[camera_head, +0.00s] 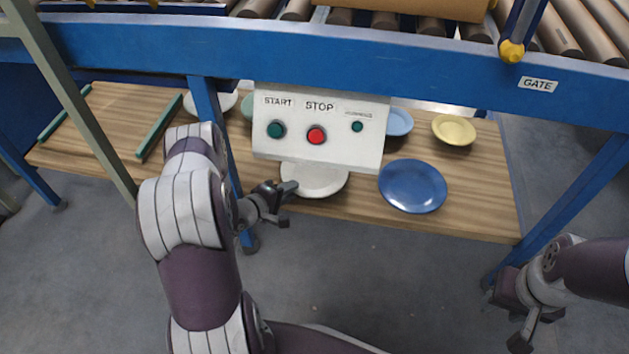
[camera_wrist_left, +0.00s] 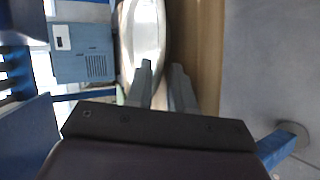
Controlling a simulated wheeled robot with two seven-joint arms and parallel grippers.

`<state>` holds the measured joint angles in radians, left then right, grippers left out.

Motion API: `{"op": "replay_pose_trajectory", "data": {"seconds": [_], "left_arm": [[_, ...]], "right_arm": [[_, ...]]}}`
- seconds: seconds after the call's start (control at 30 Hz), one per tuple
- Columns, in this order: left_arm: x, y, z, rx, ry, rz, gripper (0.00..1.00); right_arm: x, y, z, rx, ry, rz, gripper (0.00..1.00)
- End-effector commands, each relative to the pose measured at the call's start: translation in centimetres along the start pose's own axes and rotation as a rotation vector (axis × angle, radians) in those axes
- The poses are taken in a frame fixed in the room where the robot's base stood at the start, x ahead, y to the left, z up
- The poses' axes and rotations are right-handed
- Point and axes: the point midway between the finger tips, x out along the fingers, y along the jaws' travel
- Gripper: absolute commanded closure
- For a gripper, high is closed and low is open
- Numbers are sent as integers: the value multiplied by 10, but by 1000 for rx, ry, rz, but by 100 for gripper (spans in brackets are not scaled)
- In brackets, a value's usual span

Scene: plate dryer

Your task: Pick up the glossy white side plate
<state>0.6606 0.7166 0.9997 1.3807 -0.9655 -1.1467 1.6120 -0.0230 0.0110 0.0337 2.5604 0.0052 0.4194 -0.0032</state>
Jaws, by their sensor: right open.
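The glossy white plate (camera_head: 318,181) lies near the front edge of the wooden shelf, partly hidden behind the control panel. It also shows in the left wrist view (camera_wrist_left: 146,30), seen at a slant. My left gripper (camera_head: 286,203) is at the plate's front left rim. In the left wrist view its two fingers (camera_wrist_left: 162,75) stand apart, with one finger over the plate's rim area and the other over bare wood. Whether they touch the plate is not clear. My right gripper (camera_head: 535,330) is open and empty at the lower right, away from the shelf.
A blue plate (camera_head: 412,186) lies right of the white one. A yellow plate (camera_head: 454,130), a light blue plate (camera_head: 398,122) and another white plate (camera_head: 226,102) lie further back. The control panel (camera_head: 325,152) and blue conveyor beam (camera_head: 300,45) overhang the shelf (camera_head: 470,205).

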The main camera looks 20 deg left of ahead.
Motion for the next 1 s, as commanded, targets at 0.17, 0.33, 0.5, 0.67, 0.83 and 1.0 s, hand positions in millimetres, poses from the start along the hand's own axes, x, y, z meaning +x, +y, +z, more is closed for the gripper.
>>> {"op": "replay_pose_trajectory", "data": {"seconds": [0.17,0.33,0.5,0.67,0.83,1.0], "left_arm": [[9,2,0,1,2,1,78],[8,2,0,1,2,1,94],[8,2,-1,2,2,2,100],[8,2,-1,1,2,2,100],[2,16,-1,2,2,2,100],[-11,47,-1,2,2,2,100]], "right_arm": [[4,0,0,0,1,0,57],[4,0,0,0,1,0,57],[4,0,0,0,1,0,57],[3,0,0,0,1,0,57],[-8,0,-1,0,1,0,57],[-36,0,-4,0,1,0,57]]}}
